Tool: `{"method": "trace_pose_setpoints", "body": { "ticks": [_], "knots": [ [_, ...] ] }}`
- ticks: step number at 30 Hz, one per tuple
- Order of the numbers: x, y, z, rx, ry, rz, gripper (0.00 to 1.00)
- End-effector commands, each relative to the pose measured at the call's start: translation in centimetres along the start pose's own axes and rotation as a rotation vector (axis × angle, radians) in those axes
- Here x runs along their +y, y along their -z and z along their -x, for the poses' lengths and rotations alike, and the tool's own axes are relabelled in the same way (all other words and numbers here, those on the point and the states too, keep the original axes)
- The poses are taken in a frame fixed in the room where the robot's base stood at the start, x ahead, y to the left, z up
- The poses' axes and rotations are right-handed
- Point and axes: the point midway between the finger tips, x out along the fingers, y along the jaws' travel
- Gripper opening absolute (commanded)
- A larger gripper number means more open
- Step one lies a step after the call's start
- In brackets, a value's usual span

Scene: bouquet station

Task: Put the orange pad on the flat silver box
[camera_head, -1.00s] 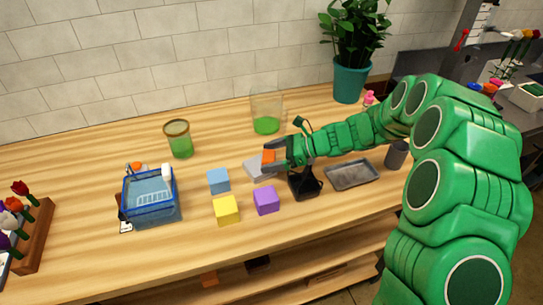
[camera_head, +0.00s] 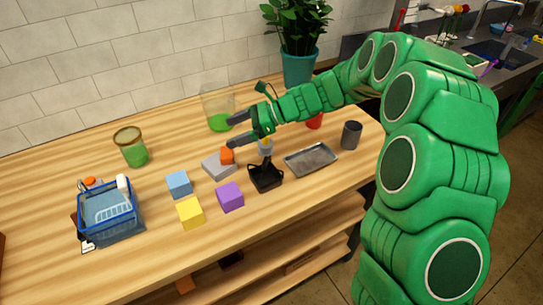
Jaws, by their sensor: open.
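The small orange pad (camera_head: 227,155) rests on the right part of the flat silver box (camera_head: 213,167), which lies on the wooden table. My gripper (camera_head: 238,128) is open and empty, above and slightly right of the pad. Its fingers point left and look clear of the pad. The pad's full outline and the box's far edge are hard to make out at this size.
Blue (camera_head: 179,184), yellow (camera_head: 190,212) and purple (camera_head: 230,197) cubes stand in front of the box. A black holder (camera_head: 266,180) and a metal tray (camera_head: 297,169) are to the right. A blue basket (camera_head: 105,236) is at left; glass jars (camera_head: 130,141) stand behind.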

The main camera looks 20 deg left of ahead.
Motion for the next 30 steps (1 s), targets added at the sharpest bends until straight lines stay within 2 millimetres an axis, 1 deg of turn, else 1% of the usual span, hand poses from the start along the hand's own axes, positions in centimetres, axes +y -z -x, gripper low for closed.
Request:
{"method": "trace_pose_setpoints", "body": {
  "ticks": [7, 11, 14, 19, 24, 30],
  "knots": [
    [0.1, -0.1, 0.1, 0.001, -0.001, 0.003, 0.93],
    [1.0, -0.5, 0.7, 0.019, -0.010, 0.036, 0.93],
    [2.7, -1.2, 1.8, 0.051, -0.025, 0.094, 0.93],
    [6.7, -2.0, 3.9, 0.126, -0.068, 0.215, 0.93],
    [10.6, -2.3, 6.2, 0.205, -0.113, 0.336, 0.93],
    [15.4, -2.1, 8.9, 0.304, -0.174, 0.467, 0.93]
  ]
}}
